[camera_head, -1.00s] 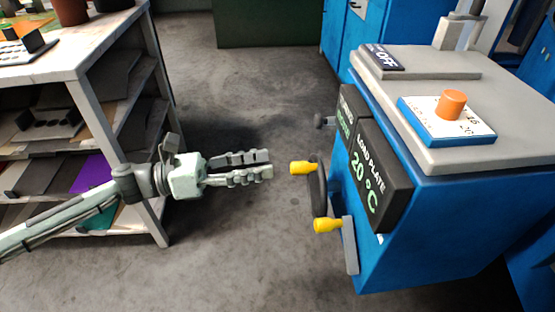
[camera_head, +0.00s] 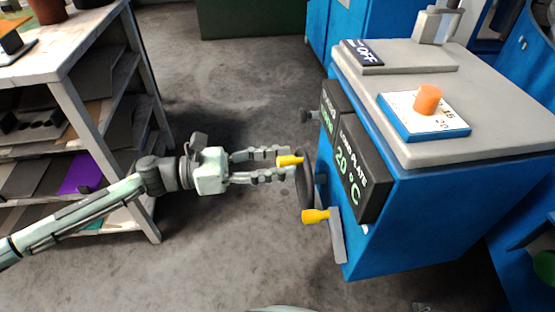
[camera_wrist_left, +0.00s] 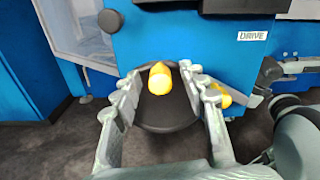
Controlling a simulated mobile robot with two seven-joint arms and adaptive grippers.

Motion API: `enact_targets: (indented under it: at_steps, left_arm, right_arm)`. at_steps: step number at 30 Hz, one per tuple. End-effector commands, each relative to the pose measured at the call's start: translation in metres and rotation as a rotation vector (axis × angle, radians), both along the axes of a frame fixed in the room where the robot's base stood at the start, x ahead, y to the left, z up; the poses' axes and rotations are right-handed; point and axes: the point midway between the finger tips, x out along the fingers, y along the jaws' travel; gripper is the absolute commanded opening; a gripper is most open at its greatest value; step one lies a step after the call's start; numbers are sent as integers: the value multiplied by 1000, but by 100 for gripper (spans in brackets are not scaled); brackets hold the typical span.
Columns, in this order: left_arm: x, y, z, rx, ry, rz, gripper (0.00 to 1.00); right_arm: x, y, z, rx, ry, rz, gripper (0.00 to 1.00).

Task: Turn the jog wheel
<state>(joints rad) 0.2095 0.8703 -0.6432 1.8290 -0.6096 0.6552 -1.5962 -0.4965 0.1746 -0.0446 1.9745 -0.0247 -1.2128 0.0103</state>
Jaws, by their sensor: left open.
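The jog wheel (camera_head: 306,182) is a dark disc on the left side of the blue machine, with a yellow handle (camera_head: 288,160) near its top. In the left wrist view the dark wheel (camera_wrist_left: 168,122) and its yellow handle (camera_wrist_left: 160,80) lie straight ahead. My left gripper (camera_head: 282,163) is open, with its fingertips on either side of the yellow handle. In the left wrist view gaps show between the fingers and the handle. My right gripper is not in view.
A grey crank with a second yellow handle (camera_head: 315,216) sits just below the wheel. The blue machine (camera_head: 430,200) carries a dark display (camera_head: 364,170) and an orange knob (camera_head: 428,98). A shelf unit (camera_head: 108,140) stands at left; open floor lies between.

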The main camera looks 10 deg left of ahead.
Motion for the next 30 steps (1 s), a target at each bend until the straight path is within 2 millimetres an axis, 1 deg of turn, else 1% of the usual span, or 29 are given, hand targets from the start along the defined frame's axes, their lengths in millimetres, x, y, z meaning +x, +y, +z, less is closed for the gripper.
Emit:
enact_targets:
  at_steps: [1,2,9,12,23,26,30]
  left_arm:
    - [0,0,0,0,0,0,43]
    - [0,0,0,0,0,0,40]
    - [0,0,0,0,0,0,10]
    - [0,0,0,0,0,0,0]
    - [0,0,0,1,-2,0,0]
    - [0,-3,0,3,-9,-1,0]
    - [0,-12,-1,10,-29,-2,0]
  right_arm:
    - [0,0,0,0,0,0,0]
    - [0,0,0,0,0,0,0]
    - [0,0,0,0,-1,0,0]
    - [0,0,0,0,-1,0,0]
    - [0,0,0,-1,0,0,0]
    - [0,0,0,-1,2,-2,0]
    - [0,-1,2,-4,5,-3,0]
